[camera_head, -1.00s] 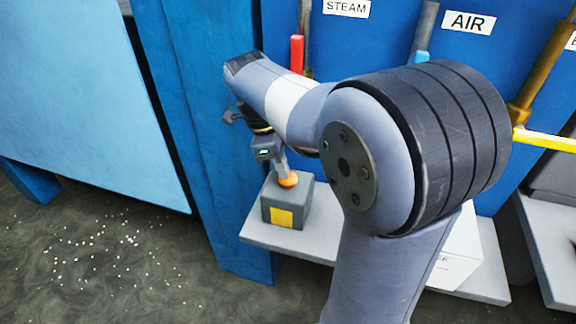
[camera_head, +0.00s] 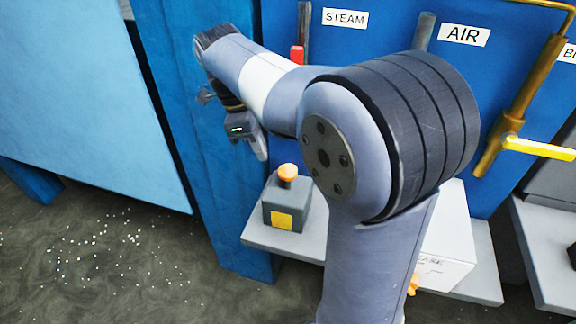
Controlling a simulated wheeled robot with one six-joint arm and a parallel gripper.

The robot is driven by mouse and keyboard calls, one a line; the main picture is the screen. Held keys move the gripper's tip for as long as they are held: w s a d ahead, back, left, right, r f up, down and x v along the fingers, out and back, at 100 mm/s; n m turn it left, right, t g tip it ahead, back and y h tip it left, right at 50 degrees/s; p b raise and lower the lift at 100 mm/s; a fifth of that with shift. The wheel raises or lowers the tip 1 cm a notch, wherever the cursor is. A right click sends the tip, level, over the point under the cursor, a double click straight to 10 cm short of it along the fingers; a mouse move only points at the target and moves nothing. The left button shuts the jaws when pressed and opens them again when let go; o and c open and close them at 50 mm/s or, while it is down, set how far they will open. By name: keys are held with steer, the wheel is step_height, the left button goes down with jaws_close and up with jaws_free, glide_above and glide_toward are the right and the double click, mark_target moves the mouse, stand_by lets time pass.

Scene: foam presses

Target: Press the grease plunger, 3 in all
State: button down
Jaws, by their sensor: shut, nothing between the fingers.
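An orange knob (camera_head: 287,172) stands up on a short dark stem on top of a small grey box (camera_head: 276,196) with a yellow square on its front. The box sits at the left end of a grey shelf (camera_head: 262,236). My gripper (camera_head: 261,153) is shut and empty, up and to the left of the knob in the picture and apart from it. A white box (camera_head: 447,265) on the shelf bears lettering that ends in "EASE"; my arm hides its left part.
A small orange part (camera_head: 413,284) shows by the white box, mostly hidden. Pipes with red (camera_head: 296,55) and yellow (camera_head: 540,147) handles run on the blue wall behind, by the STEAM (camera_head: 345,18) and AIR (camera_head: 463,34) signs. A blue post (camera_head: 222,190) stands left of the shelf.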

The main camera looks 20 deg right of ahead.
steer(key=v, duration=0.5)
steer(key=shift+r, duration=0.2)
steer(key=d+f+p, duration=0.1)
steer(key=s+d+f+p, duration=0.1)
steer(key=d, duration=0.1)
steer(key=s+d+f+p, duration=0.1)
steer(key=shift+d+f+p, duration=0.2)
steer(key=shift+f+p, duration=0.05)
steer(key=shift+p, duration=0.1)
steer(key=p+v, duration=0.3)
steer(key=shift+a, duration=0.1)
stand_by(0.6)
